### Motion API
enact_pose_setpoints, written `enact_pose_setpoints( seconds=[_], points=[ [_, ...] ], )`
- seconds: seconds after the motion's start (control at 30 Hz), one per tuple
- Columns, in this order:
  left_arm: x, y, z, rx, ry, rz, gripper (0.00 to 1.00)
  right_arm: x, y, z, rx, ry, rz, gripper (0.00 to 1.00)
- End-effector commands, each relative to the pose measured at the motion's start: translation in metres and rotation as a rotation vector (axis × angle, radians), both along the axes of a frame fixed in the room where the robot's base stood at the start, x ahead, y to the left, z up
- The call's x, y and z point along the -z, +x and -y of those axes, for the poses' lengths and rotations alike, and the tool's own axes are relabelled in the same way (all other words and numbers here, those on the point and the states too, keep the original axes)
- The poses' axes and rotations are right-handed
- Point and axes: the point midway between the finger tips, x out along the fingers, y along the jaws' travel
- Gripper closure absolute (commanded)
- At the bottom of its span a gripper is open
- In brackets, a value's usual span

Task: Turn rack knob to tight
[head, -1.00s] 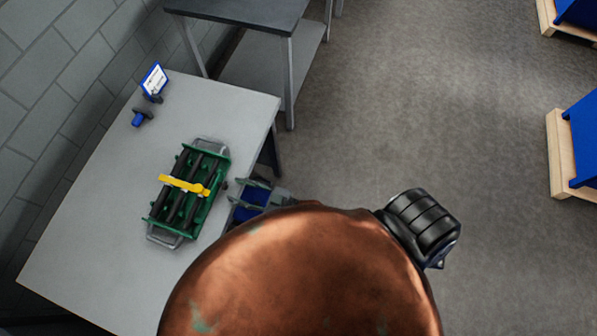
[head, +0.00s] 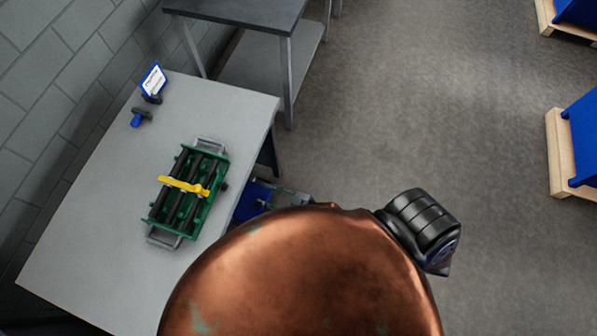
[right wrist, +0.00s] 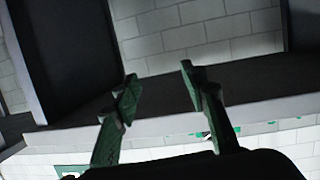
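The rack (head: 210,206) is a green tray-like frame with dark rollers and a yellow lever (head: 184,186) across it. It lies on the grey table. A small dark knob (head: 224,186) sticks out on its right side; its setting is too small to read. My right gripper (head: 275,193) is beyond the table's right edge, to the right of the knob and apart from it, partly hidden by my own body. In the right wrist view, its two green fingers (right wrist: 158,78) are spread with nothing between them. The rack is not clearly seen there. My left gripper is not in view.
A blue-framed card (head: 153,80) and a small blue-and-black item (head: 139,118) stand on the table (head: 90,220) near the wall. Something blue (head: 248,202) shows beside the table edge. A dark-topped bench (head: 245,15) stands behind.

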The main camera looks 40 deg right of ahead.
Motion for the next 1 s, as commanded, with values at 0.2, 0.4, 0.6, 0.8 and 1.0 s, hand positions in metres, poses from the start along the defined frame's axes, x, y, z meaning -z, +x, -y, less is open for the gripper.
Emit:
enact_pose_setpoints(
  seconds=[0.2, 0.4, 0.6, 0.8, 1.0],
  points=[
    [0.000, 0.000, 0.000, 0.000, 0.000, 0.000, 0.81, 0.037, -0.004, 0.020, 0.029, -0.046, -0.063, 0.60],
    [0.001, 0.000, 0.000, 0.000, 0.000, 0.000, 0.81, 0.070, -0.011, 0.039, 0.056, -0.083, -0.124, 0.60],
    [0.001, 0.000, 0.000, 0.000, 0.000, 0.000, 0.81, 0.101, -0.021, 0.057, 0.082, -0.119, -0.186, 0.60],
    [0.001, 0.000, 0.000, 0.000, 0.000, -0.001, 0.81, 0.132, -0.034, 0.076, 0.109, -0.153, -0.250, 0.60],
    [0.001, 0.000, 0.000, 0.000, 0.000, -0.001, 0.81, 0.159, -0.047, 0.092, 0.133, -0.181, -0.310, 0.60]
  ],
)
